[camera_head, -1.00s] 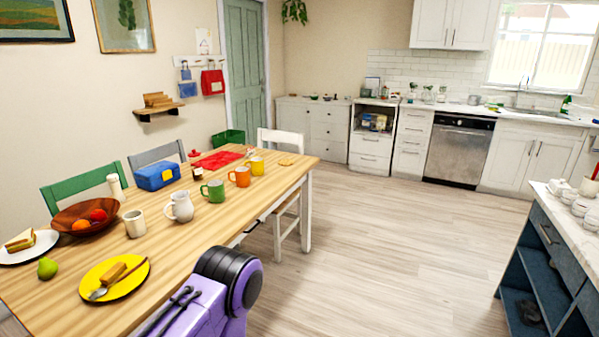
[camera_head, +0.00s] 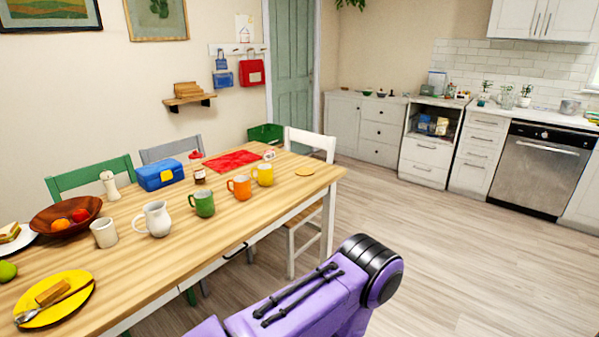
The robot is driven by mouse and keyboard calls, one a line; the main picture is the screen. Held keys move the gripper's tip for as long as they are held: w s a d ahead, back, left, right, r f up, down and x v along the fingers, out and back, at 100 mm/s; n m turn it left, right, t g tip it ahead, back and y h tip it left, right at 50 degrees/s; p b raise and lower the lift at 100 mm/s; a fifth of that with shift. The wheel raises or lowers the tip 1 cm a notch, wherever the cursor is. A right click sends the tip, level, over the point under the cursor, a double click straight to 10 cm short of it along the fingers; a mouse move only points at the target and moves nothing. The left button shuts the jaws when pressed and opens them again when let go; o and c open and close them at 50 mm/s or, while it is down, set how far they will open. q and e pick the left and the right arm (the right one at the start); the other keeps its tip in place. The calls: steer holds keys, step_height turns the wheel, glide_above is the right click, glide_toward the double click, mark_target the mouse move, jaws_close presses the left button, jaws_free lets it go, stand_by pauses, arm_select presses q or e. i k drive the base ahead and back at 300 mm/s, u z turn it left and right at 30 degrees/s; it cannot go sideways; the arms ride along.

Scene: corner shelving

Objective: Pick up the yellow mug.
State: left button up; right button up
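The yellow mug (camera_head: 263,174) stands upright on the wooden table (camera_head: 225,220), toward its far right end. An orange mug (camera_head: 240,187) stands just left of it, and a green mug (camera_head: 202,203) is further left, in a row. Neither of my grippers shows in the view. A purple link of my arm with a black joint fills the lower middle, in front of the table's near edge, well apart from the mug.
A white pitcher (camera_head: 156,219), a blue lunch box (camera_head: 160,175), a jar (camera_head: 199,174) and a red cloth (camera_head: 232,161) are near the mugs. A white chair (camera_head: 311,146) stands at the table's far end. The floor (camera_head: 450,240) on the right is clear.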

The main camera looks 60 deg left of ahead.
mark_target(265, 178)
steer(key=u, duration=0.2)
steer(key=i, duration=0.95)
steer(key=u, duration=1.25)
steer(key=i, duration=0.8)
steer(key=u, duration=0.85)
